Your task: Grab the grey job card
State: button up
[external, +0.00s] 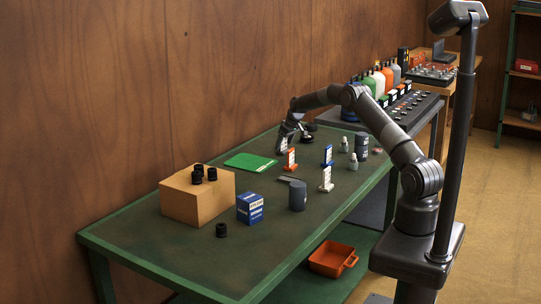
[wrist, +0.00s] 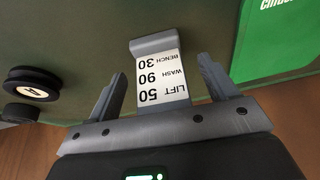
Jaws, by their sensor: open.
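The grey job card (wrist: 155,45) has a grey top edge and a white face printed LIFT 50, WASH 90, BENCH 30, upside down in the wrist view. My gripper (wrist: 160,75) is open, with one finger on each side of the card and visible gaps between. The card's lower part is hidden behind the gripper body. In the external view the card (external: 284,146) stands on the green bench, just under my gripper (external: 288,133), and is small and partly covered there.
An orange card (external: 291,159), a blue card (external: 327,156) and a white card (external: 326,179) stand nearby. A green pad (external: 250,162) lies left of the gripper. Black round parts (wrist: 32,88) sit beside it. A cardboard box (external: 195,205) and blue box (external: 250,208) are nearer the front.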

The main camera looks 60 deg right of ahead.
jog(key=shift+x, duration=1.1)
jog(key=shift+c, duration=0.5)
jog(key=c, duration=1)
jog(key=shift+r, duration=0.15)
